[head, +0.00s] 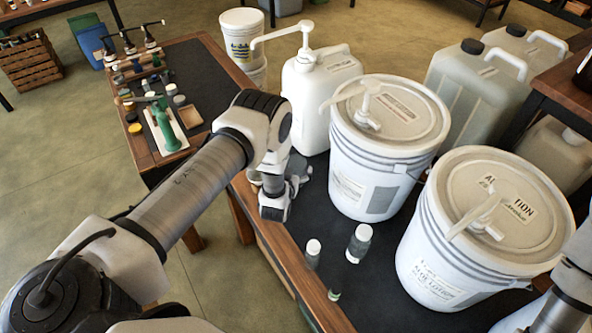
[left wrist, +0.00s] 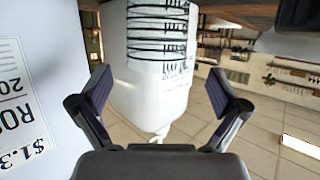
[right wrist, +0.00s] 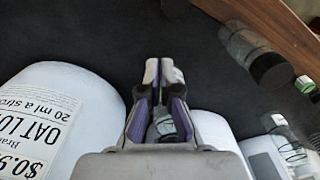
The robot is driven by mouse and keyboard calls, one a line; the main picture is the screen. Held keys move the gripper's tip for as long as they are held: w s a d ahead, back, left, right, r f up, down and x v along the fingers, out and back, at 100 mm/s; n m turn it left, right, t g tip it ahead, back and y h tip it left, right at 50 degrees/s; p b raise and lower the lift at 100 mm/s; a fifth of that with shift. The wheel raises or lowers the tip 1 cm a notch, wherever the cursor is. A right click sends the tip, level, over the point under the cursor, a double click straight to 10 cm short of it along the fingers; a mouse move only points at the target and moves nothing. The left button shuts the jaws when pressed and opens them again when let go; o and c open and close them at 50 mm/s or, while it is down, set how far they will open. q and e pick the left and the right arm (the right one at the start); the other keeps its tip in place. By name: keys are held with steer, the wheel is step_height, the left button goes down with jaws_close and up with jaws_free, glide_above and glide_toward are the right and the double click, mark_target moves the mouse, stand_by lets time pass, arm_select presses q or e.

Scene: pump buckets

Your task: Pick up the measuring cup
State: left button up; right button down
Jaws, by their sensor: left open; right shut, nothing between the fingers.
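The measuring cup (left wrist: 158,35) is clear with black graduation lines and shows in the left wrist view, upside down, between and beyond the fingers. My left gripper (left wrist: 160,100) is open, with one finger on each side of the cup's line in that view; I see no contact. In the head view my left gripper (head: 278,190) is at the table's left edge, in front of the white pump jug, and mostly hides the cup. My right gripper (right wrist: 165,75) is shut and empty above the dark tabletop in the right wrist view; its fingers are outside the head view.
A white pump jug (head: 312,105) stands behind my left gripper. Two large pump buckets (head: 375,185) (head: 450,255) fill the right of the table. Small capped bottles (head: 358,244) (head: 312,254) stand near the front edge. Dark tabletop (head: 325,222) is free between them and the left gripper.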

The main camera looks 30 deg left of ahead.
arm_select(q)
steer(key=x, duration=0.2)
steer(key=shift+w+d+f, duration=0.15)
steer(key=shift+w+d, duration=0.1)
steer(key=shift+w, duration=0.15)
steer(key=shift+a, duration=0.1)
steer(key=shift+s, duration=0.15)
steer(key=shift+c, duration=1.3)
steer(key=c, duration=0.8)
